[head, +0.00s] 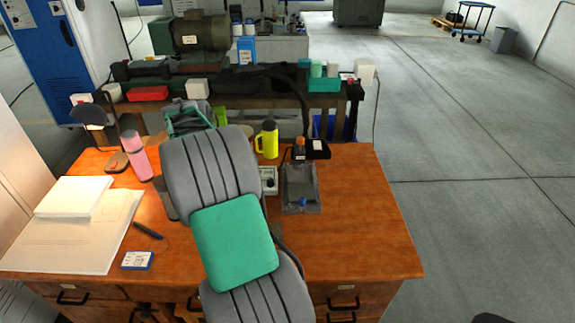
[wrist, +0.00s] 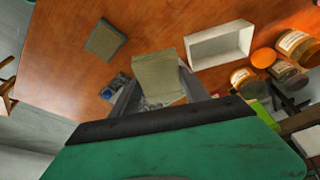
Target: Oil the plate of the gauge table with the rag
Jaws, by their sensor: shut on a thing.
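In the wrist view my gripper (wrist: 157,92) is shut on a folded beige-olive piece that looks like the rag (wrist: 158,70), held between its two grey fingers. A grey, partly shiny surface shows below the rag; I cannot tell whether they touch. In the head view a grey slab on a pale base, which looks like the plate of the gauge table (head: 301,187), sits on the desk right of my arm. My arm hides the gripper and rag in the head view.
The wooden desk (head: 365,215) holds papers (head: 75,225), a pink bottle (head: 141,166), a yellow flask (head: 267,140) and a small black tray (head: 318,149). The wrist view shows a white open box (wrist: 221,44), a grey-green block (wrist: 104,40) and orange-lidded jars (wrist: 298,45). The desk's right side is clear.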

